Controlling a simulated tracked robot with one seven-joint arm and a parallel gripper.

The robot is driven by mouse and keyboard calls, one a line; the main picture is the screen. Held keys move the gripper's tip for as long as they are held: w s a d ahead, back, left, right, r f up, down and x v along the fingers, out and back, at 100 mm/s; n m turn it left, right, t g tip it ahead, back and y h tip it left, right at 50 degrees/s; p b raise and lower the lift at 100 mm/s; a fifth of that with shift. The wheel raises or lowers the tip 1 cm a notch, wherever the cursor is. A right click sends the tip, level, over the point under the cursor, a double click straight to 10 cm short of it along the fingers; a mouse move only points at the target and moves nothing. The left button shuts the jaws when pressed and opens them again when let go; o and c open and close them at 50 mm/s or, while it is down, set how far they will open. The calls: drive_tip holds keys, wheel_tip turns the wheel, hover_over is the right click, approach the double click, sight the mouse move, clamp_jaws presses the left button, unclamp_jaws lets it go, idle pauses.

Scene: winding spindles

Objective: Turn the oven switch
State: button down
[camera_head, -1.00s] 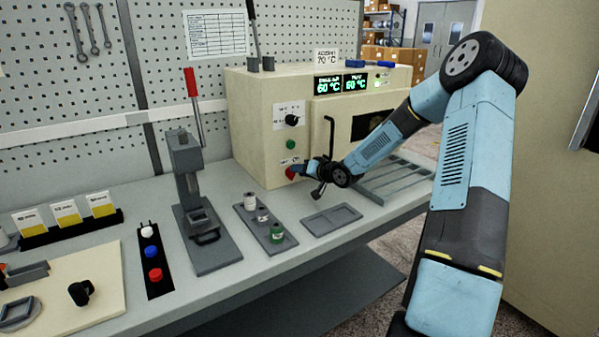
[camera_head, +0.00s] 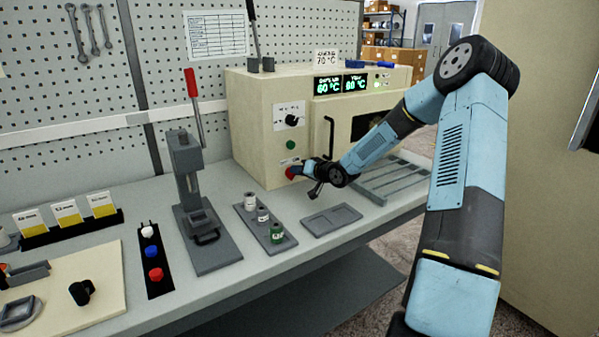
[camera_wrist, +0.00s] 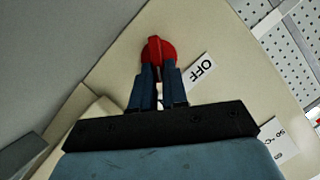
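The oven (camera_head: 252,120) is a cream box at the back of the bench with green displays. Its red switch (camera_head: 289,173) is low on the front panel and shows as a round red knob with a raised ridge in the wrist view (camera_wrist: 157,46). An "OFF" label (camera_wrist: 202,69) lies beside it. My gripper (camera_head: 301,171) is at the switch. In the wrist view, my two fingers (camera_wrist: 158,68) are close together with their tips at the ridge, apparently closed on it. The exact contact is partly hidden by the fingers.
A black dial (camera_head: 292,120) and a green button (camera_head: 291,145) sit above the switch. The oven door handle (camera_head: 329,137) is right beside my wrist. A tray with small spools (camera_head: 265,232), an empty tray (camera_head: 332,220) and a lever press (camera_head: 190,160) stand in front and left.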

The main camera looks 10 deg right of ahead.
drive_tip(key=shift+d, duration=0.15)
drive_tip(key=shift+a+r+n+h, duration=0.2)
drive_tip(key=shift+a+n+h, duration=0.25)
drive_tip(key=shift+n+h, duration=0.4)
drive_tip(key=n, duration=0.1)
drive_tip(key=n+h, duration=0.1)
drive_tip(key=n, duration=0.1)
drive_tip(key=shift+s+a+t+h, duration=0.15)
drive_tip(key=shift+a+t+h, duration=0.15)
drive_tip(key=shift+a, duration=0.1)
drive_tip(key=n+h, duration=0.2)
drive_tip(key=n, duration=0.1)
drive_tip(key=shift+s+a+t, duration=0.1)
drive_tip(key=shift+a+t, duration=0.3)
drive_tip(key=shift+a+f+n+t+h, duration=0.15)
drive_tip(key=shift+n+t+h, duration=0.25)
drive_tip(key=shift+n, duration=0.55)
